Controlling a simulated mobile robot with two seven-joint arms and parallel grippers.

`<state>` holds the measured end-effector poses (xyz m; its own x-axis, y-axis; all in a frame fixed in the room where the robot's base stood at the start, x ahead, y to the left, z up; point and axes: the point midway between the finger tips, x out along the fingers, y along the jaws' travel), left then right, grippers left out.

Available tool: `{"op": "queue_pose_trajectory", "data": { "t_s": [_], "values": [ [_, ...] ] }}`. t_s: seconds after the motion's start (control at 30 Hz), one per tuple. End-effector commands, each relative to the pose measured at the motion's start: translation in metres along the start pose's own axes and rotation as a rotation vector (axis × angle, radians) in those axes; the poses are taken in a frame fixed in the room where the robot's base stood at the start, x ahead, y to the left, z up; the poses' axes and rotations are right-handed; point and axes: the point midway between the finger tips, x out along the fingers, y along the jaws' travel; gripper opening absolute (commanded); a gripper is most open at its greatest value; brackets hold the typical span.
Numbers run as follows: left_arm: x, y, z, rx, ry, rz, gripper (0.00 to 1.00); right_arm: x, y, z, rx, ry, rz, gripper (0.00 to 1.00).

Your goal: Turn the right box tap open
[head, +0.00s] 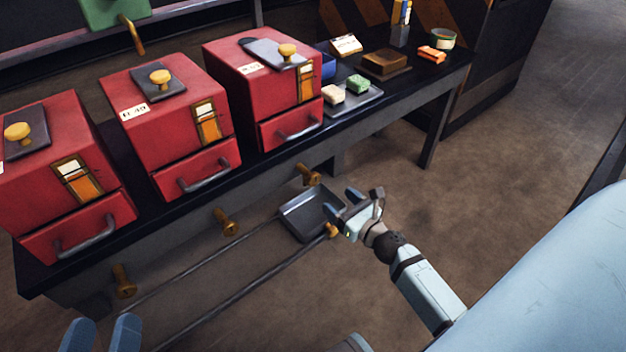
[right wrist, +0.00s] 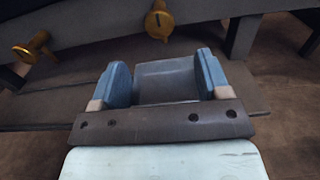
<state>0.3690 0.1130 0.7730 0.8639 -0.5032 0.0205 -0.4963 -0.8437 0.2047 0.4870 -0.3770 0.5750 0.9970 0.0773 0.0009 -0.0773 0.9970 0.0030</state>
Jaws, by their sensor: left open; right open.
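The right box (head: 262,85) is red, with a yellow knob on its lid and a drawer handle in front. The right box tap (head: 308,174) is a brass fitting under the bench edge below it. A brass tap, apparently this one, shows top centre in the right wrist view (right wrist: 159,22). My right gripper (head: 343,204) is open and empty, below and right of the tap, apart from it. In its wrist view, the two blue fingers (right wrist: 161,72) stand apart with the tap beyond them. My left gripper (head: 100,335) is open and empty at the bottom left.
Two more red boxes (head: 165,110) stand to the left, with brass taps (head: 226,222) (head: 123,281) below. A grey tray (head: 292,220) lies beneath the right tap, by long rods. Soaps and small items crowd the bench's right end.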

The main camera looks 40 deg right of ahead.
Motion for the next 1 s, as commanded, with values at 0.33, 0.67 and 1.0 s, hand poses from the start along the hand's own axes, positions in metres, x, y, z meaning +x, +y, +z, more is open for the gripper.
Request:
{"op": "queue_pose_trajectory", "data": {
  "t_s": [0.33,0.67,1.0],
  "values": [
    [0.0,0.001,-0.009,0.0,0.03,-0.003,0.66,0.075,0.001,0.001,-0.002,-0.001,0.002,0.7],
    [0.0,0.001,-0.009,0.0,0.029,-0.003,0.66,0.104,0.001,0.0,-0.003,0.0,0.001,0.7],
    [0.0,0.001,-0.009,0.0,0.029,-0.003,0.66,0.105,0.001,0.0,-0.003,0.001,0.001,0.54]
  ]
}}
